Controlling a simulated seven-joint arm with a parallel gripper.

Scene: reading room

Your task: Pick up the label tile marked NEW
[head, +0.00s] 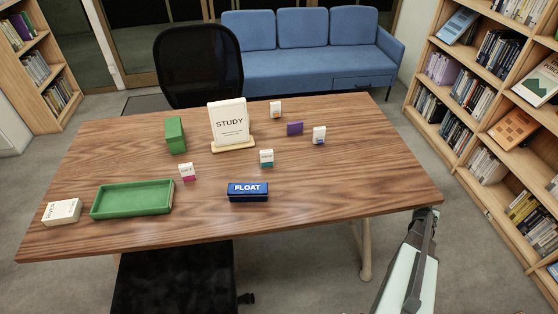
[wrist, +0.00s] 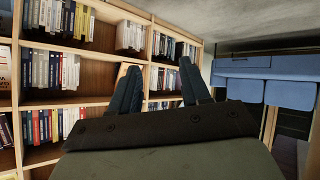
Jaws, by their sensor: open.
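Several small white label tiles stand on the wooden desk (head: 350,180), each with a coloured lower band. One has a teal band (head: 266,158), one a magenta band (head: 187,172), one an orange band (head: 276,110) and one a blue band (head: 319,135). Their lettering is too small to read surely, so I cannot tell which is marked NEW. My gripper (wrist: 160,66) is open and empty in the wrist view, facing bookshelves. In the head view my arm is at the desk's front right corner, away from all the tiles.
A STUDY sign (head: 229,124) stands at the back middle. A blue FLOAT block (head: 248,191), green tray (head: 132,199), white RIVER box (head: 62,211), green block (head: 175,134) and purple block (head: 295,128) are also on the desk. The desk's right side is clear. Bookshelves (head: 470,60) stand right.

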